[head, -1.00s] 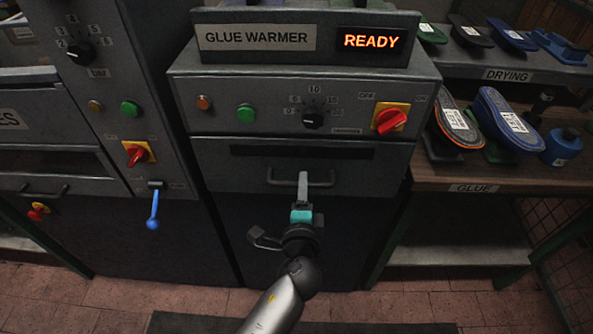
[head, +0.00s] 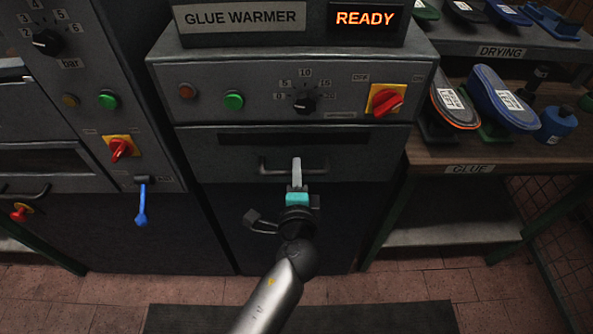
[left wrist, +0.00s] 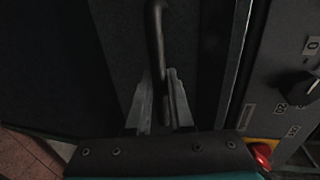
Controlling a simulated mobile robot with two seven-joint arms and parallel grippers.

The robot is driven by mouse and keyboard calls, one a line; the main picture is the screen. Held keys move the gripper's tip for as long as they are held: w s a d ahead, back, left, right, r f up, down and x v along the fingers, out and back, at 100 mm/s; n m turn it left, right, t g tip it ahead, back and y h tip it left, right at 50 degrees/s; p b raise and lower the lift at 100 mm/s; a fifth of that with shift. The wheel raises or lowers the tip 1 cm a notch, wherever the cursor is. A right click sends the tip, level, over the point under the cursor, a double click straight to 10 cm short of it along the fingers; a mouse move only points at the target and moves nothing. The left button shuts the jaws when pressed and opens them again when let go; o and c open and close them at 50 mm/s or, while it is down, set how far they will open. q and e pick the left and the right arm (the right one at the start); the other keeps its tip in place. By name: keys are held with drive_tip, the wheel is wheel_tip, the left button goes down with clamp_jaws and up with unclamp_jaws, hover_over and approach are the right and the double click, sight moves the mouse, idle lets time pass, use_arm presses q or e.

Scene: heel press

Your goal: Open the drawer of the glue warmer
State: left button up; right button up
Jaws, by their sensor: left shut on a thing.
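The glue warmer (head: 215,75) is a grey cabinet with a lit READY sign. Its drawer (head: 225,168) is the wide front below the control panel, with a dark slot across it. The drawer looks flush with the cabinet; a small gap cannot be told. A bar handle (head: 268,170) is fixed across the drawer front. In the left wrist view the handle (left wrist: 157,45) runs down between the two fingertips (left wrist: 160,90). My right gripper is in neither view.
The control panel above the drawer has a red-yellow switch (head: 387,100), a knob (head: 304,104) and a green button (head: 234,100). A blue lever (head: 141,208) hangs on the machine at left. A shelf with soles (head: 505,98) stands at right. A dark mat (head: 380,318) lies below.

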use_arm(q)
clamp_jaws()
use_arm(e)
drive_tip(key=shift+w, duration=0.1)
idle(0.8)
use_arm(q)
drive_tip(key=shift+a, duration=0.1)
